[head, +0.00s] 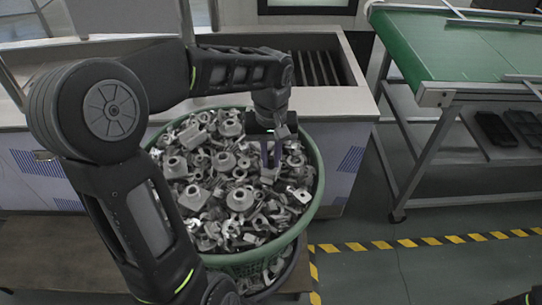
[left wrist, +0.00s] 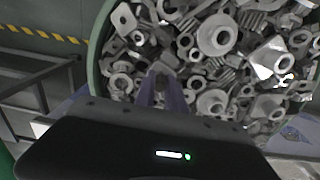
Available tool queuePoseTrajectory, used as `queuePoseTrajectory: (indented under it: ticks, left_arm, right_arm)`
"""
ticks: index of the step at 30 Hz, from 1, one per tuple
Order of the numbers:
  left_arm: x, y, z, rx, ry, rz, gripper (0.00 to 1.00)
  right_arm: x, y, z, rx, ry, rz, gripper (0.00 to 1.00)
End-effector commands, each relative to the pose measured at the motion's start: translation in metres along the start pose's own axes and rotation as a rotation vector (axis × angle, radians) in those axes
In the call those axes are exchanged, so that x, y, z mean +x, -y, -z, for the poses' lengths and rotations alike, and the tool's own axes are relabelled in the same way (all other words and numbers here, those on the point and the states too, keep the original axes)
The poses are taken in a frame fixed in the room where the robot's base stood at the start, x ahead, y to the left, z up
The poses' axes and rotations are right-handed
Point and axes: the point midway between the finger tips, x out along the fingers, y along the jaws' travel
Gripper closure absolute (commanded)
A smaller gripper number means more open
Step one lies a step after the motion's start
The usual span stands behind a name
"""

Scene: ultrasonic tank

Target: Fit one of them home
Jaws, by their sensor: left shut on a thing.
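A green round basket (head: 318,190) is heaped with grey metal parts (head: 240,198), among them flanged rings, brackets, nuts and ribbed pieces. My left gripper (head: 271,163) points down over the right middle of the heap, with its fingers at the parts. In the left wrist view the fingers (left wrist: 165,92) are close together and shut on a grey metal part (left wrist: 161,70) at their tips. Its full shape is hidden by the fingers and blends with the heap. The basket rim (left wrist: 93,60) also shows in the left wrist view.
A steel counter with a sunken ribbed basin (head: 320,68) stands behind the basket. A green-topped conveyor table (head: 450,45) on a metal frame is at right, with black trays (head: 495,130) on its lower shelf. Yellow-black tape (head: 430,241) crosses the open floor.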

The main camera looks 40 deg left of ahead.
Motion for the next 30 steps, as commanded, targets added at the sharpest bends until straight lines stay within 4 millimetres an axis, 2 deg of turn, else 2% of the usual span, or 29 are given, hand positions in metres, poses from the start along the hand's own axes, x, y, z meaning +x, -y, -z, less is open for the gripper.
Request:
queuePoseTrajectory:
  ticks: [30]
  left_arm:
    - [0.0094,0.0001,-0.0003,0.0,0.001,0.0,1.0]
  right_arm:
    - [0.0074,-0.0028,0.0001,0.0,0.0,0.0,0.64]
